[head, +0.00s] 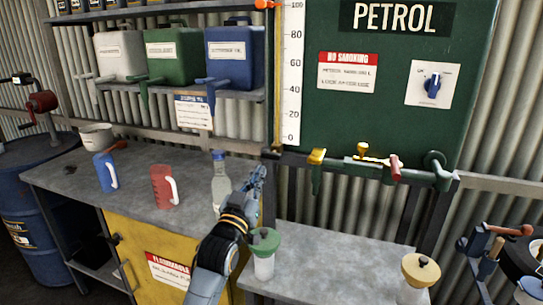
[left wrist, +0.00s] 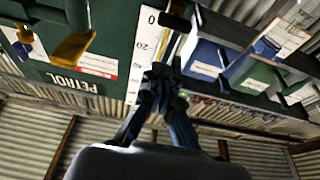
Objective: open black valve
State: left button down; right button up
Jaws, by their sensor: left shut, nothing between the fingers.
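A small black valve-like fitting (head: 270,153) sits at the foot of the white level gauge (head: 291,75), left of the green petrol tank (head: 400,120). In the left wrist view a black lever-like part (left wrist: 175,21) shows near the gauge's 0 end. My left gripper (head: 260,174) is just below and left of this fitting, apart from it, pointing up. Its fingers are together and empty; they also show in the left wrist view (left wrist: 160,72). My right gripper is in neither view.
A yellow-handled tap (head: 317,156) and a red handle (head: 394,167) are on the green pipe under the tank. A clear bottle (head: 220,180), a red jug (head: 163,187) and a blue jug (head: 105,172) stand on the bench. A green-lidded jar (head: 264,262) is near my arm.

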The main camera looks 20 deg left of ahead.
pick_arm(q)
jog(key=shift+w+r, duration=0.15)
jog(key=shift+r, duration=0.75)
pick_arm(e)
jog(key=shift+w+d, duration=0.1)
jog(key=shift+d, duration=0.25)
pick_arm(q)
notch_tip(320, 180, up, 4)
jog(key=p, duration=0.3)
send_over(271, 157)
jog(key=s+d, duration=0.1)
jog(key=s, duration=0.1)
notch_tip(271, 157, down, 4)
jog(key=shift+r+p, duration=0.25)
jog(key=shift+p, duration=0.2)
jog(key=shift+f, duration=0.7)
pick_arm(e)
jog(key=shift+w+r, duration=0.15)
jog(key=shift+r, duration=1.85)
pick_arm(q)
jog(key=shift+s+a, duration=0.1)
jog(key=shift+m, duration=0.4)
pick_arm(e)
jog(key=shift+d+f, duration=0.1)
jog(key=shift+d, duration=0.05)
